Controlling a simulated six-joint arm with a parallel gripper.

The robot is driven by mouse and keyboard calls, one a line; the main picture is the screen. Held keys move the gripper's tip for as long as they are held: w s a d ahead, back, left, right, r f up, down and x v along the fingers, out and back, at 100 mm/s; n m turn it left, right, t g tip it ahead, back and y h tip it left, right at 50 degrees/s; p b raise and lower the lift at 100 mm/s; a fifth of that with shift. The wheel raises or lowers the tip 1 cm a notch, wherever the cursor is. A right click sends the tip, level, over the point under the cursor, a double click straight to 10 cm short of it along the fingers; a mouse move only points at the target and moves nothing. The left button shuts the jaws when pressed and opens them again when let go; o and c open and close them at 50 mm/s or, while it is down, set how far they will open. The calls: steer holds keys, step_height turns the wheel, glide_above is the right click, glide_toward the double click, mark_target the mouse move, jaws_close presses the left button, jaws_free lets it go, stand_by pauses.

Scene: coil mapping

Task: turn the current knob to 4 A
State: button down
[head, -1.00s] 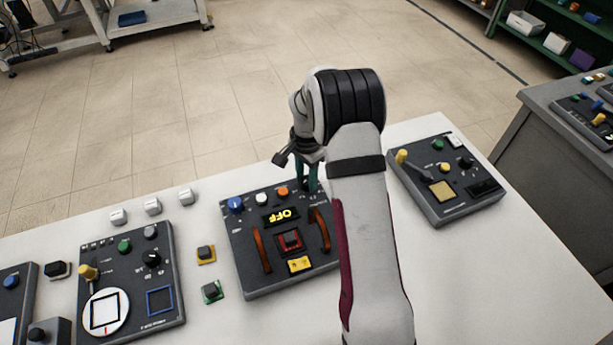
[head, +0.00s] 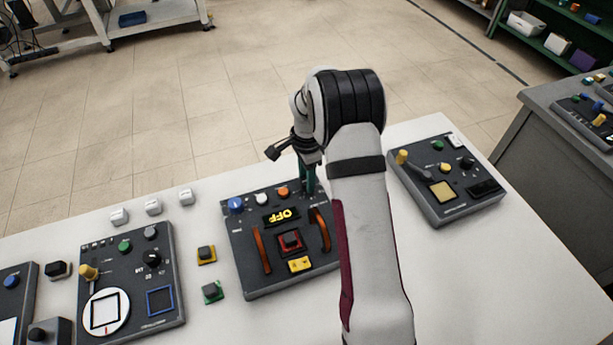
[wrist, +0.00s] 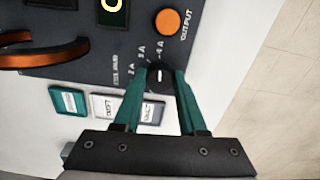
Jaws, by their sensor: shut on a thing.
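The current knob (wrist: 160,78) is small, black and round, with a white pointer line, on the dark panel (head: 240,262). In the wrist view its line runs roughly up and down the picture, toward the 4 A label (wrist: 160,49); the 2 A and 3 A labels lie to the left. My gripper (wrist: 166,74) is shut on the knob, with a green finger on each side. In the head view my gripper (head: 308,188) reaches down to the panel's far right corner, where the fingers and arm hide the knob.
An orange output button (wrist: 167,22) sits close to the knob. The panel's display (head: 281,216) reads OFF. Two orange-brown handles (head: 261,250) rise from the panel.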

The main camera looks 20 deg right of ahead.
steer(key=shift+c, duration=2.3)
jaws_free()
step_height(320, 180, up, 16)
steer(key=shift+f, duration=0.1)
steer(key=s+a+r+n, duration=0.2)
steer(key=s+a+r, duration=0.1)
steer(key=s, duration=0.3)
steer(key=s+a+r+n, duration=0.2)
steer(key=s+a+n, duration=0.1)
steer(key=s, duration=0.3)
steer(key=s+a+f+n+y, duration=0.1)
steer(key=s+a+f+n, duration=0.1)
steer(key=s, duration=0.8)
steer(key=s+a+f+n, duration=0.1)
steer(key=s+a+n, duration=0.3)
steer(key=s, duration=0.6)
steer(key=shift+s+a+f+n+y, duration=0.25)
steer(key=shift+f+n+y, duration=0.05)
steer(key=shift+f+y, duration=0.1)
